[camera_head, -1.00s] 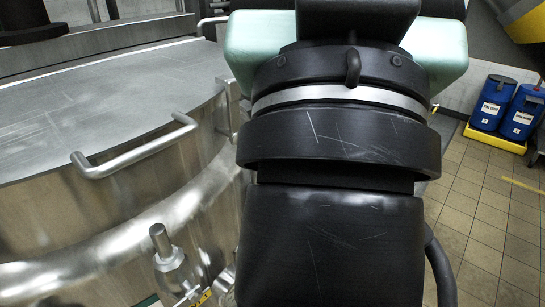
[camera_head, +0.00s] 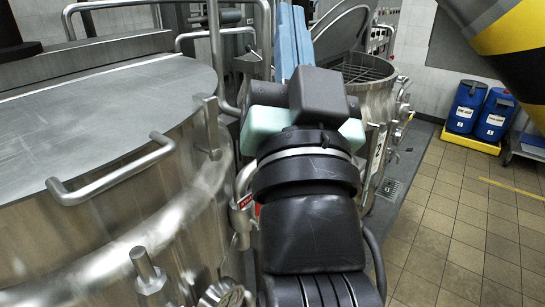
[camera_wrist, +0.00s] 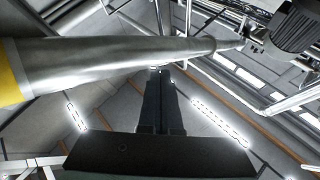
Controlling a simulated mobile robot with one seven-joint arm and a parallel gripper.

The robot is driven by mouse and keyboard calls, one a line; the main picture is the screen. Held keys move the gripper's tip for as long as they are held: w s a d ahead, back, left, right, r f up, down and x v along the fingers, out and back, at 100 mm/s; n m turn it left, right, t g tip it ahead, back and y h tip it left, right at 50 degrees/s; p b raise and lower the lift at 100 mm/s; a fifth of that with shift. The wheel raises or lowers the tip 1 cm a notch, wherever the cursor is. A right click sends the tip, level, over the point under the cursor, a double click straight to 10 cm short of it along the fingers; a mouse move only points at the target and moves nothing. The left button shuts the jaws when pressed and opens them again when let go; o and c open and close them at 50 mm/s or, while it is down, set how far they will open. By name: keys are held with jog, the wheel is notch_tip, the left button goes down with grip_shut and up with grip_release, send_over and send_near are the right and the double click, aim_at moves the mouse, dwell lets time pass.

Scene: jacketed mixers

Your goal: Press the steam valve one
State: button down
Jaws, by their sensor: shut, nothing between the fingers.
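The steam valve one cannot be picked out for certain. A metal fitting with a round stem (camera_head: 147,270) stands low beside the left mixer, in the lower left of the head view. A red-and-white tag (camera_head: 243,202) hangs on pipework between that mixer and my arm; I cannot tell which valve it belongs to. My gripper (camera_wrist: 159,70) shows in the wrist view with its dark fingers together and empty, against the ceiling. It touches no valve that I can see. In the head view my arm hides what lies behind it.
A large steel mixer (camera_head: 100,130) with a bar handle fills the left. Another open steel vessel (camera_head: 378,100) stands behind my arm. Blue drums (camera_head: 466,105) sit on a yellow tray at the right. The tiled floor (camera_head: 450,225) is open. A steel pipe (camera_wrist: 110,62) crosses the wrist view.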

jog(key=w+f+m+g+y, duration=0.1)
jog(key=f+m, duration=0.3)
jog(key=f, duration=0.7)
jog(key=w+d+f+m+g+y+p, duration=0.1)
jog(key=w+f+m+g, duration=0.2)
jog(key=f, duration=0.8)
jog(key=w+d+f+m+g+y, duration=0.1)
jog(key=w+f+m+g, duration=0.2)
jog(key=f, duration=0.8)
jog(key=w+m, duration=0.1)
jog(key=m, duration=0.1)
jog(key=shift+d+f+m+p, duration=0.15)
jog(key=shift+d+m+p, duration=0.05)
jog(key=shift+m+p, duration=0.2)
jog(key=p+x, duration=0.2)
jog(key=x, duration=0.8)
jog(key=s+a+p, duration=0.2)
jog(key=s+p, duration=0.1)
jog(key=shift+s+a+f, duration=0.1)
jog(key=shift+s+a, duration=0.05)
jog(key=shift+s, duration=0.05)
jog(key=shift+s+f+b, duration=0.1)
jog(key=shift+f+b, duration=0.1)
jog(key=shift+b, duration=0.65)
